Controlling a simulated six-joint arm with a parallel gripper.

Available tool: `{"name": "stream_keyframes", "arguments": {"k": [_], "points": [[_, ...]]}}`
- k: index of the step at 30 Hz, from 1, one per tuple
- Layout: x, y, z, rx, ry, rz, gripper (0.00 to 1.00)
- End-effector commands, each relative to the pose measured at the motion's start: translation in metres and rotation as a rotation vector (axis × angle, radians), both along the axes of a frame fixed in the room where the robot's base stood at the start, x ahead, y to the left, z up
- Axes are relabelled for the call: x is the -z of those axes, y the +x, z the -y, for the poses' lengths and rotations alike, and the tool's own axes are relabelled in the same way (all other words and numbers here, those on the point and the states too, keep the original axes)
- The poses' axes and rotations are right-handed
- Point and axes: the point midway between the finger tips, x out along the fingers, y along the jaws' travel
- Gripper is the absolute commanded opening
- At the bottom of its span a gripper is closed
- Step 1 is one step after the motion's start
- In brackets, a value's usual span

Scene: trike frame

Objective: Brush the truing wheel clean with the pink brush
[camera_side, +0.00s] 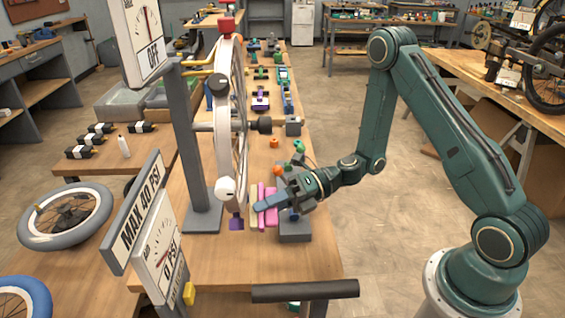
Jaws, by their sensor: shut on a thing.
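The truing wheel (240,110) stands upright, seen almost edge-on, beside a grey post. The pink brush (271,212) is at the lower right of the wheel, with a pale strip along its left side facing the wheel. My gripper (268,202) reaches in from the right and is shut on the brush; its fingers cover part of it. The brush is close to the wheel's lower rim, but I cannot tell whether they touch.
A grey block (295,230) stands below my gripper. Several small tools line the bench behind. A loose wheel (32,238) lies at left. The bench front is mostly clear, with a dark bar (305,291) at its edge.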

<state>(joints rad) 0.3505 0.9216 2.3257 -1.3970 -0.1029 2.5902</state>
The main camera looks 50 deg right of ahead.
Motion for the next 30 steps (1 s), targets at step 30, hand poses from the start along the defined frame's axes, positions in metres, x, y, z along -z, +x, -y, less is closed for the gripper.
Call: {"name": "stream_keyframes", "arguments": {"k": [30], "points": [[0.0002, 0.0086, -0.0081, 0.0, -0.001, 0.001, 0.09]]}}
